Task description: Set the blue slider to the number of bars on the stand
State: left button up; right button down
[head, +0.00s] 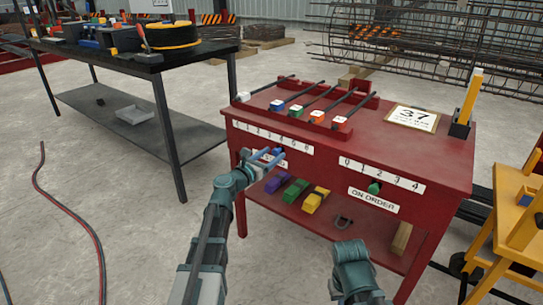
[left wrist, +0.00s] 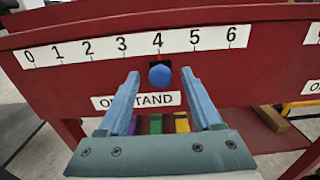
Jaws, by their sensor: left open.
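The blue slider (left wrist: 160,76) is a round knob below the 4 on the 0-to-6 scale (left wrist: 140,46), above the STAND label (left wrist: 150,101). The slider also shows in the head view (head: 278,151). My left gripper (left wrist: 161,80) is open, its blue fingers on either side of the knob with gaps; I cannot tell whether they reach its depth. It shows in the head view (head: 268,158) at the red table's front. Several dark bars (head: 313,99) with coloured end tags lie across the red stand (head: 308,124) on the table. Part of my right arm shows, but no fingers.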

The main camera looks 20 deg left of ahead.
pick_arm(q)
grip_shut()
dwell(0.4)
dwell(1.1)
